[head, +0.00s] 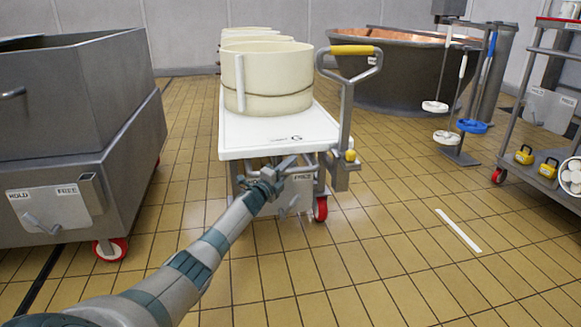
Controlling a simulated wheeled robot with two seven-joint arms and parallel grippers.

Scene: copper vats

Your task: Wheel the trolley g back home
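The trolley g (260,140) stands ahead of me, a white-topped cart with a "G" on its near edge. Its upright at the right has a yellow grip (352,50). A cream tub (283,80) stands on its top. A grey plate (297,192) with a "FREE" label is under the near edge, partly hidden by my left gripper (282,175). My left gripper is in front of this plate, just below the top. I cannot tell whether it touches the plate's lever or is open or shut. My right gripper is out of view.
A grey steel bin (75,85) on wheels, with a HOLD/FREE plate, stands close at the left. A copper vat (400,75) is behind right. A stand (458,155) with hanging tools and a shelf rack (535,90) are at the right. Tiled floor with a white strip (458,230) is clear front right.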

